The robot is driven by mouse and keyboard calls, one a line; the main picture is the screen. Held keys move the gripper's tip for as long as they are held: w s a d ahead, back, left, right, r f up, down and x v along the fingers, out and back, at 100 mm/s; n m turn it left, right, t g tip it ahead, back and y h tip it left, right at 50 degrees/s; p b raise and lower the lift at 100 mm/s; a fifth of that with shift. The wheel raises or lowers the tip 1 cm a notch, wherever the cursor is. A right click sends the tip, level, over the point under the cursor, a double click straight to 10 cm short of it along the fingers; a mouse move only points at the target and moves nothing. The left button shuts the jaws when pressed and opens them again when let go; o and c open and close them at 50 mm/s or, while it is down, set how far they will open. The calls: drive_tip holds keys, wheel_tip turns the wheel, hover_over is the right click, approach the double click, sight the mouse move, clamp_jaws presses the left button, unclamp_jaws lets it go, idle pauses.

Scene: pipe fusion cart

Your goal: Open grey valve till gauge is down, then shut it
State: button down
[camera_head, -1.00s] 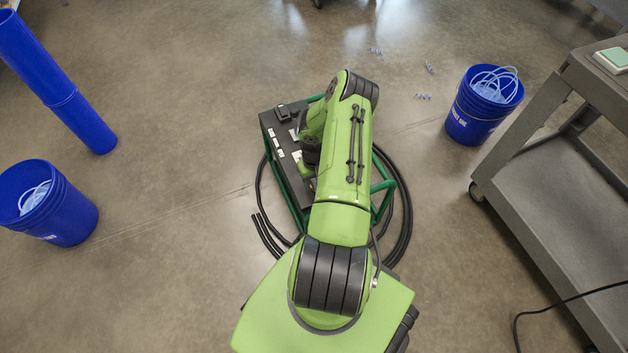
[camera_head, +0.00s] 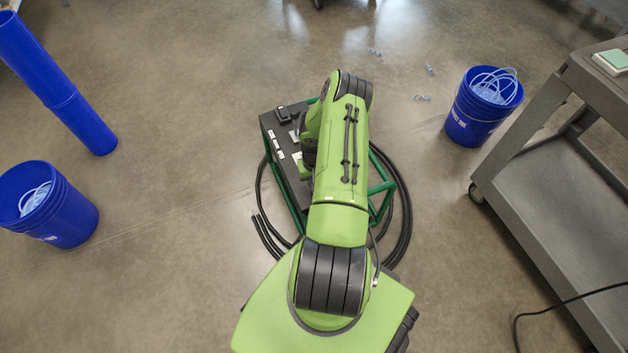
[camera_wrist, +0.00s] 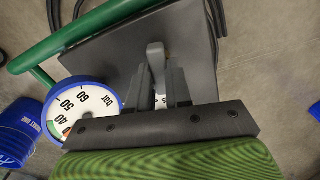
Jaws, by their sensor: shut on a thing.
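In the wrist view my gripper (camera_wrist: 160,88) is shut on a grey valve handle (camera_wrist: 155,52), whose upper end stands out between the two fingers. The handle sits in front of a dark grey panel (camera_wrist: 105,55). To its left is a round gauge (camera_wrist: 95,103) with a blue rim and white face. The numbers 40, 50, 60 and "bar" show on it. Part of the face is hidden by my gripper, and I cannot read the needle. In the head view my arm hides the gripper, valve and gauge.
The cart's green tube frame (camera_head: 381,187) and dark box (camera_head: 284,165) stand on the floor with black hoses (camera_head: 408,215) around them. Blue buckets stand left (camera_head: 70,220) and right (camera_head: 470,125). A grey trolley (camera_head: 535,190) is at right. Open floor lies between.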

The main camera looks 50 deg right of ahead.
drive_tip(key=m, duration=1.1)
drive_tip(key=shift+m, duration=2.1)
drive_tip(key=c, duration=1)
unclamp_jaws()
drive_tip(key=shift+c, duration=0.2)
